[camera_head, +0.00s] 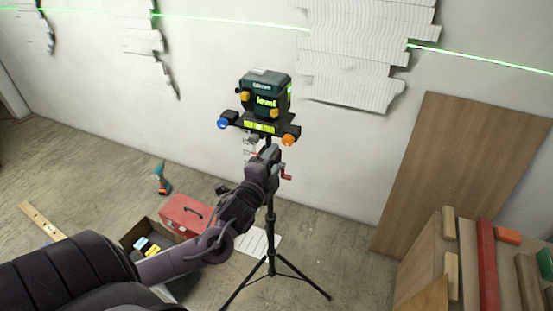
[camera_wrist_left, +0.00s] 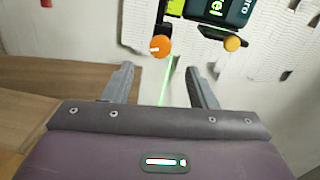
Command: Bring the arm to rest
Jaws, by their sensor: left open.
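My left arm comes in from the lower left in the head view and reaches toward the tripod. My left gripper (camera_head: 262,148) is just below the laser level's mount, in front of the tripod's upper part. In the left wrist view my left gripper (camera_wrist_left: 158,85) has its two fingers wide apart with nothing between them. The laser level (camera_head: 265,93) is a dark green box on a black mount with a blue knob and orange knobs. It also shows upside down in the left wrist view (camera_wrist_left: 222,10), beyond the fingertips. My right gripper is not in view.
A black tripod (camera_head: 271,262) stands on the floor. A red toolbox (camera_head: 185,215), a drill (camera_head: 161,179) and an open box lie left of it. A wooden board (camera_head: 455,165) leans on the wall at right, near a table with wood pieces. White reliefs (camera_head: 365,45) hang on the wall.

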